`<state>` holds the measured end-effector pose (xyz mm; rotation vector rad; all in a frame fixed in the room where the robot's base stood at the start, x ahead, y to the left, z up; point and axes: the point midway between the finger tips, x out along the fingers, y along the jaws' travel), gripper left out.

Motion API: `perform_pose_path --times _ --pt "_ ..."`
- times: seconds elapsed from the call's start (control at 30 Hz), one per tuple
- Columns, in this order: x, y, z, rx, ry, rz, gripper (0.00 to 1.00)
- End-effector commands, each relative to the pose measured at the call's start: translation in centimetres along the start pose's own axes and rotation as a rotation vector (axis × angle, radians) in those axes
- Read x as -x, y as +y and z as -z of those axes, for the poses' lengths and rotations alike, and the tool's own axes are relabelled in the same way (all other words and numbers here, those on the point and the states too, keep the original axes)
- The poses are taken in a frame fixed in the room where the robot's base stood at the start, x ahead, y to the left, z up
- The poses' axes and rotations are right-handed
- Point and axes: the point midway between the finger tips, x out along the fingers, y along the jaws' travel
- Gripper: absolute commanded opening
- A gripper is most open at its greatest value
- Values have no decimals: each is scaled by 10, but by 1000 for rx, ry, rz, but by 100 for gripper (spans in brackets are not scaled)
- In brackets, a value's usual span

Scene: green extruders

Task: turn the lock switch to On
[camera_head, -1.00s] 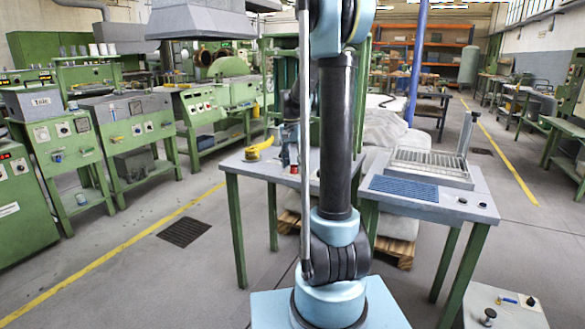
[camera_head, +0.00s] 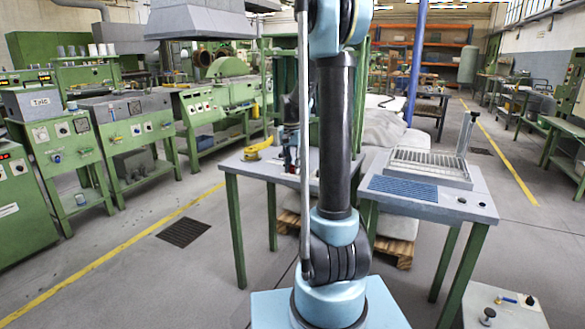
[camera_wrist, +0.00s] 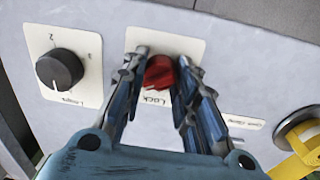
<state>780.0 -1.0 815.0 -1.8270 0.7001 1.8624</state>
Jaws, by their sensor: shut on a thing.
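The lock switch (camera_wrist: 160,74) is a red knob on a pale plate marked "Lock", on a grey panel in the wrist view. My gripper (camera_wrist: 163,57) has one blue finger on each side of the knob and is shut on it. The fingers partly cover the plate, and no "On" mark is legible. The exact angle of the knob is hard to tell.
A metal ring with a yellow part (camera_wrist: 298,143) is at the right edge. In the head view, a second table (camera_head: 430,200) with a grate stands to the right.

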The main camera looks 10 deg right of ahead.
Motion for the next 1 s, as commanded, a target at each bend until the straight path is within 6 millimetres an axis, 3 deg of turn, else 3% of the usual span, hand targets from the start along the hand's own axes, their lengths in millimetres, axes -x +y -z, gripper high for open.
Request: perform_pose_path --times 0.37,1.0 --pt "1 -3 0 184 9 6 3" --pt "1 -2 0 766 41 6 3"
